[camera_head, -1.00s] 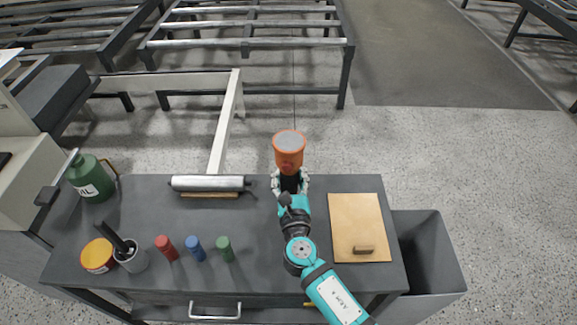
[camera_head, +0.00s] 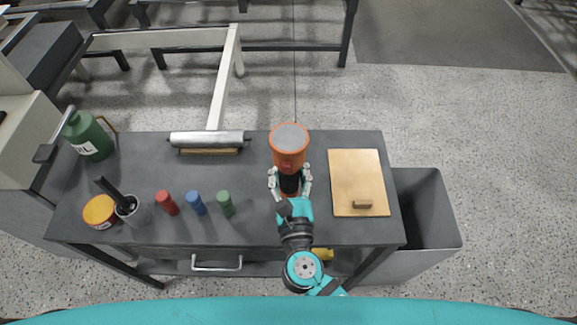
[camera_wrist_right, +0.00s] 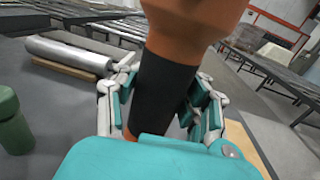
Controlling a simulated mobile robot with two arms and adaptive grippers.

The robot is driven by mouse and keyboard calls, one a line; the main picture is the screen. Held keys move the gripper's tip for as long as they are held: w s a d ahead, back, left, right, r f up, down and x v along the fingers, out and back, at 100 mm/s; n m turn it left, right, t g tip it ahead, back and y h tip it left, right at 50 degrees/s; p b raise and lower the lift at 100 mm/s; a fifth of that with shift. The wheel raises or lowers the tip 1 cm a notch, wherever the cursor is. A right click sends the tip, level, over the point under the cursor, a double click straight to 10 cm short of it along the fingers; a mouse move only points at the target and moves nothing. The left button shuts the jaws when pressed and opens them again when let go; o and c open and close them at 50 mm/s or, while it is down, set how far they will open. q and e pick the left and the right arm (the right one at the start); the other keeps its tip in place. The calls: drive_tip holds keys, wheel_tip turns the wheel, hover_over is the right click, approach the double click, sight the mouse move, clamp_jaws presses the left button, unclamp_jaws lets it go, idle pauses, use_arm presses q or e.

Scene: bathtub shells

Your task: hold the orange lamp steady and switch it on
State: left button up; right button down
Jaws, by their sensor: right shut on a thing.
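The orange lamp (camera_head: 288,143) stands upright over the far right half of the table, with a pale grey round top and a dark grip below its orange head. In the right wrist view its dark grip (camera_wrist_right: 162,85) runs between the fingers, with the orange head above. My right gripper (camera_head: 290,183) is shut around the dark grip, one finger on each side. I cannot tell from these views whether the lamp's base touches the table. My left gripper is not in view.
The dark table (camera_head: 150,180) holds a metal roller (camera_head: 207,138), a green oil can (camera_head: 88,136), a yellow tin (camera_head: 99,212), a cup (camera_head: 134,211), and red, blue and green cylinders (camera_head: 225,203). A tan board (camera_head: 356,175) lies right of the lamp; a grey bin (camera_head: 428,215) stands beyond.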

drive_tip(key=shift+w, duration=0.15)
use_arm(q)
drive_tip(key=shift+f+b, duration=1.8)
drive_tip(key=shift+b, duration=0.05)
use_arm(e)
drive_tip(key=shift+w+f, duration=0.75)
drive_tip(key=shift+w, duration=2)
drive_tip(key=shift+w+f, duration=0.7)
drive_tip(key=shift+w, duration=2.05)
drive_tip(key=shift+w+f, duration=0.75)
drive_tip(key=shift+w, duration=2)
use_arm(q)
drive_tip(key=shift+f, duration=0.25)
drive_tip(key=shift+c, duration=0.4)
use_arm(e)
drive_tip(key=shift+f, duration=0.3)
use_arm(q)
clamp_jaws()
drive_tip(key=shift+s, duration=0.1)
